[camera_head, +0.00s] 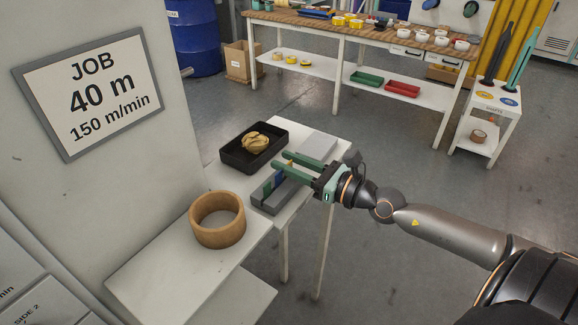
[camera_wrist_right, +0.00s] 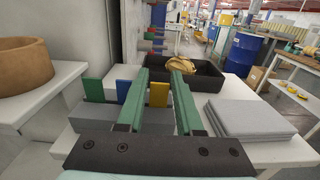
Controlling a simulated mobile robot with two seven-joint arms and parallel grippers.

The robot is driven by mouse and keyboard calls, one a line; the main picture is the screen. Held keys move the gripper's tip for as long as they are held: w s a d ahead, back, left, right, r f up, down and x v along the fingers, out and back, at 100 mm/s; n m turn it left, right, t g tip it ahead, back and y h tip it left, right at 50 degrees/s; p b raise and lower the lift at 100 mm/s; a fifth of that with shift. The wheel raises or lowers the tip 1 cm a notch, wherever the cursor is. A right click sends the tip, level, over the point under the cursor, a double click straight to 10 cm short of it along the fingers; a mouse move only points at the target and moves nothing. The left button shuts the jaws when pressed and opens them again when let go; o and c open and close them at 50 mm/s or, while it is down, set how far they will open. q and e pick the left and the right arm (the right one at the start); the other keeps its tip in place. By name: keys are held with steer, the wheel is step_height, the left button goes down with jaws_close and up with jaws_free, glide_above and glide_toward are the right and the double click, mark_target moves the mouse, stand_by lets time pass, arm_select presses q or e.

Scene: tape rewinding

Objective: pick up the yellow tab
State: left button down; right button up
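The yellow tab (camera_wrist_right: 158,94) stands upright in a grey holder (camera_wrist_right: 97,116), at the end of a row with a green tab (camera_wrist_right: 93,90) and a blue tab (camera_wrist_right: 123,88). My right gripper (camera_wrist_right: 159,72) is open, and its two long green fingers lie on either side of the yellow tab in the wrist view. I cannot tell whether either finger touches it. In the head view the right gripper (camera_head: 279,160) reaches in from the right over the grey holder (camera_head: 266,206), and its fingers largely hide the yellow tab. My left gripper is not in view.
A black tray (camera_head: 233,162) with a crumpled tan thing (camera_head: 255,142) lies just beyond the fingertips. A grey stack of sheets (camera_head: 317,146) lies beside it. A brown cardboard ring (camera_head: 210,232) sits on the nearer white surface. A machine panel (camera_head: 185,120) rises at left.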

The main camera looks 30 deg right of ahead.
steer(key=shift+c, duration=0.2)
jaws_close()
stand_by(0.5)
